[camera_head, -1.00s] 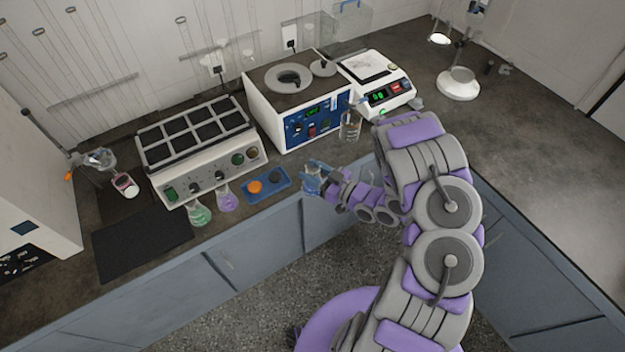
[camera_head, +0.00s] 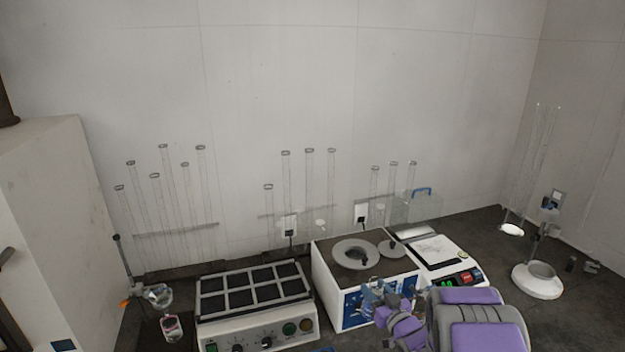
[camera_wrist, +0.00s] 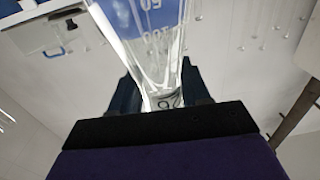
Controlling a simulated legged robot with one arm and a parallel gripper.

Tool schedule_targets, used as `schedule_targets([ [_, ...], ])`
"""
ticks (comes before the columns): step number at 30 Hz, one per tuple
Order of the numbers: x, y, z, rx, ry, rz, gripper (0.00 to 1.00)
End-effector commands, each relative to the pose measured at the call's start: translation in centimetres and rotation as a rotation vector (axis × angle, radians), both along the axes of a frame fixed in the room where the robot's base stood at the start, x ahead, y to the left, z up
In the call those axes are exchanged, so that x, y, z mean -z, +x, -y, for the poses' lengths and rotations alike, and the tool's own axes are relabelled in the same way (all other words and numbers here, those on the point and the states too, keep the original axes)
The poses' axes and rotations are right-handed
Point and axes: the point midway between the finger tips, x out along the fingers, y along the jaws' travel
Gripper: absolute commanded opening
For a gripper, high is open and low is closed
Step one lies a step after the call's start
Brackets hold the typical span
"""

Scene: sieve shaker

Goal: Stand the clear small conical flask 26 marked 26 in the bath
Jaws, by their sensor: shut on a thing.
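My gripper (camera_head: 380,302) is shut on a clear conical flask, raised in front of the bath. In the wrist view the flask (camera_wrist: 150,45) sits between the dark fingers (camera_wrist: 160,92). It carries white graduations, and a small label by the fingers is only partly readable. In the head view the flask is hard to make out among the fingers. The bath (camera_head: 325,271) is a white box with a blue front panel. A pale ring (camera_head: 345,246) on its top surrounds an opening, with a dark thing at its middle. The gripper partly hides the bath's front.
A balance (camera_head: 447,262) stands right of the bath, and a clear box (camera_head: 415,208) with a blue handle behind it. A block with dark square wells (camera_head: 255,335) stands to the left. A lamp-like stand (camera_head: 537,282) is far right. Tall glass tubes (camera_head: 310,180) line the wall.

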Motion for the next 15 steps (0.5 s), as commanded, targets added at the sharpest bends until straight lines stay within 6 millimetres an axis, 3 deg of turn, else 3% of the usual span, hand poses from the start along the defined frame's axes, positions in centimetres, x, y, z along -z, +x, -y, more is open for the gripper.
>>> schedule_targets([
  [1, -1.7, 0.9, -0.3, 0.028, 0.002, 0.01, 0.0],
  [6, -6.5, 2.8, -0.7, 0.138, 0.003, 0.008, 0.0],
  [15, -14.0, 3.7, -2.5, 0.291, 0.002, 0.003, 0.0],
])
